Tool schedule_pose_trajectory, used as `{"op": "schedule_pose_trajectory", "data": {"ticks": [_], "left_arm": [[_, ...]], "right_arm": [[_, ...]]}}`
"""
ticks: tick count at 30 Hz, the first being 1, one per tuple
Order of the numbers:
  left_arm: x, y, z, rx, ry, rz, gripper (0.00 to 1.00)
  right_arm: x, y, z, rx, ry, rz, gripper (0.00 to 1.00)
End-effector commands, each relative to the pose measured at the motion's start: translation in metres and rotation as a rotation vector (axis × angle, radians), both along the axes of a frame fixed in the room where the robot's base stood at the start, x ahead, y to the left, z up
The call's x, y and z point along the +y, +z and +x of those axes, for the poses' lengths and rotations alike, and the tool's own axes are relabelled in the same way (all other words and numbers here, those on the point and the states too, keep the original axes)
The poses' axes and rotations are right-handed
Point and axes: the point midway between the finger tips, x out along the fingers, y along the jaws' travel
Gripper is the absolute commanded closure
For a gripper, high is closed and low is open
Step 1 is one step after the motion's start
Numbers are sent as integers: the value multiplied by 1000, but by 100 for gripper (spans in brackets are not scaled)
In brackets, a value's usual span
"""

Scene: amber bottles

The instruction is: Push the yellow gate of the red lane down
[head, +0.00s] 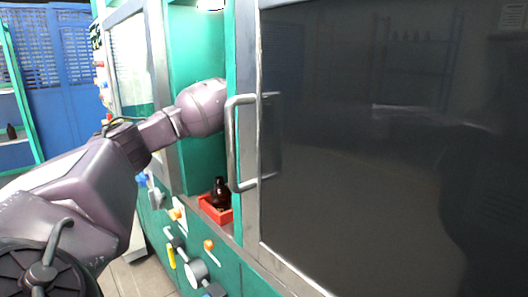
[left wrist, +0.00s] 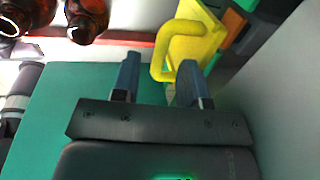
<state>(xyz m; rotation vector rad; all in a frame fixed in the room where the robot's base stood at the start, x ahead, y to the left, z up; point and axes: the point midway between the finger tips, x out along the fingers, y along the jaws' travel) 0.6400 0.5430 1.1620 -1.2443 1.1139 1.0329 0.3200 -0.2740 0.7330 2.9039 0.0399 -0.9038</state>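The yellow gate (left wrist: 192,42) stands at the top right of the left wrist view, with a looped yellow handle on its near side. My left gripper (left wrist: 157,80) is open, its two dark fingers apart. The lower end of the handle shows between the fingertips, and I cannot tell whether they touch it. A red strip (left wrist: 118,37), seemingly the red lane's edge, runs up to the gate. Amber bottles (left wrist: 87,18) stand beside it at the top left. In the head view my left arm reaches into the green cabinet, and its gripper is hidden there. My right gripper is not in view.
A dark glass door (head: 380,150) with a metal handle (head: 233,145) is right of my left arm in the head view. Below the opening, a red tray (head: 209,210) holds a dark bottle (head: 220,192). Levers and knobs, including a grey knob (head: 196,271), stick out from the front panel.

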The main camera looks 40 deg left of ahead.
Motion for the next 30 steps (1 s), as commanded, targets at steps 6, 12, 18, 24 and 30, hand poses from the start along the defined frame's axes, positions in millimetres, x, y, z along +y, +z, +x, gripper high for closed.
{"op": "schedule_pose_trajectory", "data": {"ticks": [6, 12, 18, 24, 30], "left_arm": [[0, -15, 3, 0, 0, 0, 60], [0, -16, 3, -1, 0, 0, 60], [0, -16, 3, -1, 0, 0, 74], [0, -16, 3, -1, 0, 0, 100], [0, -16, 3, -1, 0, 0, 100]], "right_arm": [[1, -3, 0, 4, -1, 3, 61], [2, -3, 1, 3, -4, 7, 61], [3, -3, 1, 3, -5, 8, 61], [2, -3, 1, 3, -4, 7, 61], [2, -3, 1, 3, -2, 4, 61]]}}
